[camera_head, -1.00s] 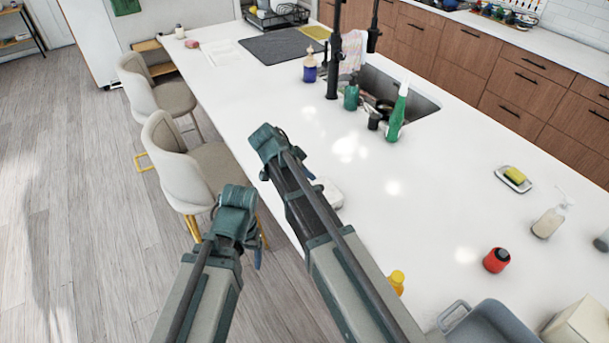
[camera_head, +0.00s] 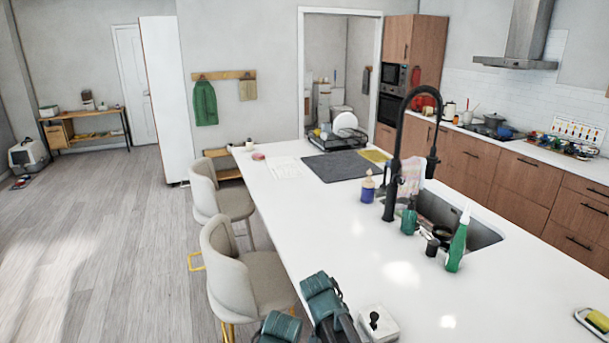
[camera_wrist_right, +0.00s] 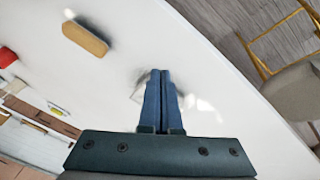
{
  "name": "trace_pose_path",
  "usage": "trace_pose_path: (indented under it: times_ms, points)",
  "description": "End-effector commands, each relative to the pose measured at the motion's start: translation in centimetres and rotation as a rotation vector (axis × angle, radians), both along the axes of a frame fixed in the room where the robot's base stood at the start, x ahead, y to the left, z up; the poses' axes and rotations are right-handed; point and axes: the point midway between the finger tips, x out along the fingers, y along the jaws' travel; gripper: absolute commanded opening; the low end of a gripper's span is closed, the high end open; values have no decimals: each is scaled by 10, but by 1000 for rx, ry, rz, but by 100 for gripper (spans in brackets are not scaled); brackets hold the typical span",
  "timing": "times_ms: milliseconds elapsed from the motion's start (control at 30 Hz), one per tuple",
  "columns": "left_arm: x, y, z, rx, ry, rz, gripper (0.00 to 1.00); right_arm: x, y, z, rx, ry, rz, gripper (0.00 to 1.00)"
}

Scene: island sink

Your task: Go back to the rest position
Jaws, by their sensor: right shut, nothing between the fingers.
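My right gripper (camera_wrist_right: 161,74) shows in the right wrist view. Its two blue fingers lie side by side, shut with nothing between them, over the white island counter (camera_wrist_right: 205,75). In the head view only teal parts of my two arms show at the bottom edge, near the counter's left side. My left gripper's fingers cannot be made out there.
A white box (camera_head: 375,325) stands close beside my arm. A green spray bottle (camera_head: 457,245), the sink (camera_head: 480,236) and a black faucet (camera_head: 390,190) are farther along the island. Two chairs (camera_head: 230,275) (camera_head: 203,185) line its left side.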

Motion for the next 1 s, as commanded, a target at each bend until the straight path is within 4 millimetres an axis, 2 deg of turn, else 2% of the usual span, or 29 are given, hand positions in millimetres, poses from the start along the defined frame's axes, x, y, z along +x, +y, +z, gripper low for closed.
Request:
trace_pose_path:
  times_ms: [33,200,300,400,600,1000]
  points:
    - [0,0,-6,0,0,0,74,-28,6,-9,25,60,116,0]
    - [0,0,-13,0,0,1,74,-86,33,-24,115,234,523,0]
    - [0,0,-15,0,0,1,74,-111,43,-29,157,297,710,0]
    - [0,0,-17,0,0,1,74,-127,51,-32,186,334,846,0]
    - [0,0,-18,0,0,1,74,-139,57,-34,209,363,954,0]
    - [0,0,-18,0,0,1,74,-138,57,-34,209,364,958,0]
